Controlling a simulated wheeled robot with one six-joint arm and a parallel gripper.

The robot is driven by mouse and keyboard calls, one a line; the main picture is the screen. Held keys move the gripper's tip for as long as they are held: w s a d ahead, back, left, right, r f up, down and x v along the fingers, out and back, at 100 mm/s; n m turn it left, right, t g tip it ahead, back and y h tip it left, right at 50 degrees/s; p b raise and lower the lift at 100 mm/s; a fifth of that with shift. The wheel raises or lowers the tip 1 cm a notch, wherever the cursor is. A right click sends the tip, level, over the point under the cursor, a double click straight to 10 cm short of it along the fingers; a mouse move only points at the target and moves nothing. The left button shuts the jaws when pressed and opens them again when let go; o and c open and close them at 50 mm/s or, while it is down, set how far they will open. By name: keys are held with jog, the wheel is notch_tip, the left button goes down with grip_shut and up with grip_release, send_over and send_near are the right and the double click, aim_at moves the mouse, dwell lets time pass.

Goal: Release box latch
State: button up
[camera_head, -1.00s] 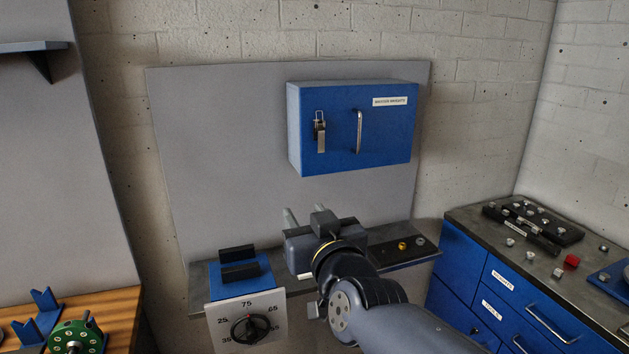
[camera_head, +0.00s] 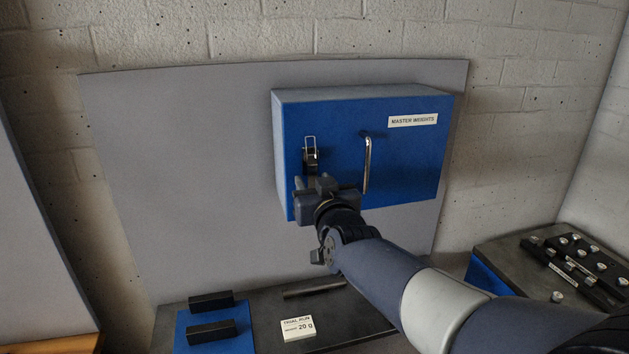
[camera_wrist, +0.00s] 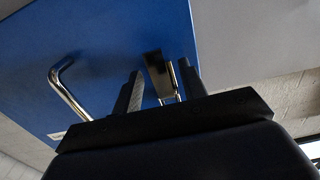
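A blue box (camera_head: 400,158) labelled MASTER WEIGHTS is fixed to the grey wall panel. Its latch (camera_head: 310,155) is at the left of the front face, with a wire loop above and a lever below. The box door looks closed. My gripper (camera_head: 311,182) is just in front of and below the latch, hiding its lower end. In the wrist view, the latch lever (camera_wrist: 156,72) shows between the two open fingers of my gripper (camera_wrist: 160,80). A gap shows on the left finger's side; the right finger looks close to the lever. I cannot tell whether either touches it.
A silver door handle (camera_head: 367,165) stands out right of the latch and also shows in the wrist view (camera_wrist: 68,88). Below are a dark shelf (camera_head: 255,320), a blue holder with black blocks (camera_head: 212,325) and a trial-run weight card (camera_head: 298,328). A bench stands right.

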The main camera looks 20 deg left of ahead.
jog(key=shift+w, duration=0.1)
jog(key=shift+c, duration=0.6)
grip_shut()
